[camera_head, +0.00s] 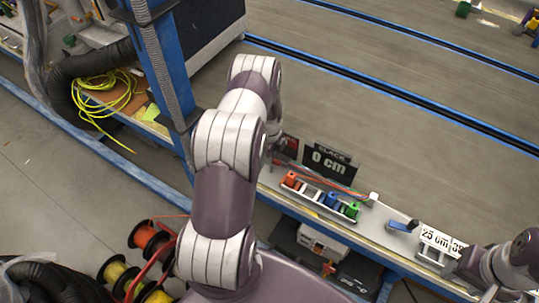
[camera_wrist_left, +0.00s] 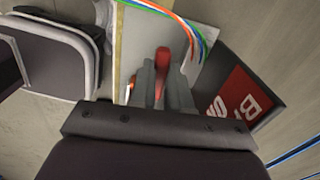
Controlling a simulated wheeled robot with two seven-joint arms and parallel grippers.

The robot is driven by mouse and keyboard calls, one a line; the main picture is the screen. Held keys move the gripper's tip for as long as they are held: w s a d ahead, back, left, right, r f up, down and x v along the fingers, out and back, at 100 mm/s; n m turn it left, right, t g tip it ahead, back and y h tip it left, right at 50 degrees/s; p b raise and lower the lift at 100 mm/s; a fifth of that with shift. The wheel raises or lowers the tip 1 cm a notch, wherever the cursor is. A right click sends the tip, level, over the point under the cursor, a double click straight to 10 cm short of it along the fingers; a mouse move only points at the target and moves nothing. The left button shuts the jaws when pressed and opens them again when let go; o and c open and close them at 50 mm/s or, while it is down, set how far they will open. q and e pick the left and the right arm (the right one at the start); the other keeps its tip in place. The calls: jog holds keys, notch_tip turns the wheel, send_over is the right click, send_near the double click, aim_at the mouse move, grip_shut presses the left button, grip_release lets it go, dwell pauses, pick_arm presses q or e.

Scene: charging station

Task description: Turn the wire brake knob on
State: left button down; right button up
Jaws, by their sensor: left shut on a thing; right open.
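In the left wrist view the red knob (camera_wrist_left: 163,58) stands upright on a pale plate. My left gripper (camera_wrist_left: 162,75) is shut on it, with its grey fingers on either side. Orange, green and blue wires (camera_wrist_left: 185,28) curve just beyond the knob. In the head view my left arm hides the knob, and only a little of my left gripper (camera_head: 277,152) shows by the red sign. My right gripper (camera_head: 464,265) is at the lower right, beside the "25 cm" plate (camera_head: 437,238), open; its fingertips are hard to make out.
A dark sign (camera_wrist_left: 248,92) with a red, partly read label stands right of the knob. A black "0 cm" sign (camera_head: 329,162), coloured spool blocks (camera_head: 324,196) and a blue-handled lever (camera_head: 403,226) line the bench. A blue post (camera_head: 165,70) rises left of my arm.

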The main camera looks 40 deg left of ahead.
pick_arm(q)
jog(key=shift+m, duration=0.4)
jog(key=c, duration=1.1)
grip_release()
jog(key=shift+r, duration=0.15)
notch_tip(320, 180, up, 12)
jog(key=shift+r+p, duration=0.2)
jog(key=shift+p, duration=0.3)
